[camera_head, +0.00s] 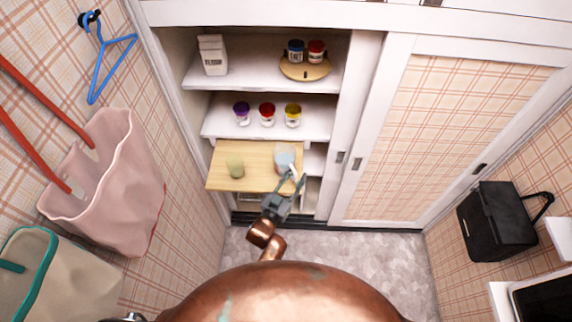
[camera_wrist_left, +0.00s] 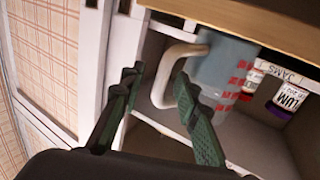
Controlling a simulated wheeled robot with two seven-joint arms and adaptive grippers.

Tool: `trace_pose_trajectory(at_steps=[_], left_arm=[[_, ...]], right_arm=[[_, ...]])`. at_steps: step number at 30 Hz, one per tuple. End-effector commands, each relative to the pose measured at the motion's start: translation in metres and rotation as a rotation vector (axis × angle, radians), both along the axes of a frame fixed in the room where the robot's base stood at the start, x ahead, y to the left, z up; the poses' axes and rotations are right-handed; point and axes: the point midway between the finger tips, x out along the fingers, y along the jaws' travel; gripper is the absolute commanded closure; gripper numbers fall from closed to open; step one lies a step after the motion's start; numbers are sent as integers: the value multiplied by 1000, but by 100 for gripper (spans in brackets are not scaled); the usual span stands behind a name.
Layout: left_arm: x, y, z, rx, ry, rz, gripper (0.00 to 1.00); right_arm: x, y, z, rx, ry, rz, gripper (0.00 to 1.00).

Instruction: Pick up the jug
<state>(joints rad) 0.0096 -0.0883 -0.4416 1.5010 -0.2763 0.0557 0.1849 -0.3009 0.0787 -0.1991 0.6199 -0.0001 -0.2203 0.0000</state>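The jug (camera_head: 285,156) is pale blue and translucent-looking, and stands at the right end of a wooden board (camera_head: 224,181) in the open cupboard. In the left wrist view the jug (camera_wrist_left: 228,62) shows red marks on its side and a thick cream handle (camera_wrist_left: 165,75). My left gripper (camera_head: 292,182) is at the jug's near side. In the left wrist view its two dark green fingers (camera_wrist_left: 157,88) are spread apart, with the handle showing in the gap ahead of them. I cannot tell whether they touch it. My right gripper is not in view.
Purple, red and yellow-lidded jars (camera_head: 267,114) line the shelf above. A carton (camera_head: 212,55) and a round board with jars (camera_head: 305,70) are higher up. A closed sliding door (camera_head: 430,130) bounds the opening on the right.

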Motion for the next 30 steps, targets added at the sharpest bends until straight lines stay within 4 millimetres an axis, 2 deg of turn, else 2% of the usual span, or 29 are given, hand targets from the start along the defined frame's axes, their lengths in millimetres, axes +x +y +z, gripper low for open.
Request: trace_pose_trajectory(at_steps=[6, 19, 30], left_arm=[[0, 0, 0, 0, 1, 0, 71], [0, 0, -1, 0, 1, 0, 100], [0, 0, -1, 0, 1, 0, 100]], right_arm=[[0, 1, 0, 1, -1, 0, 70], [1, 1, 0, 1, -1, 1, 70], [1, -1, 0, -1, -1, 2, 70]])
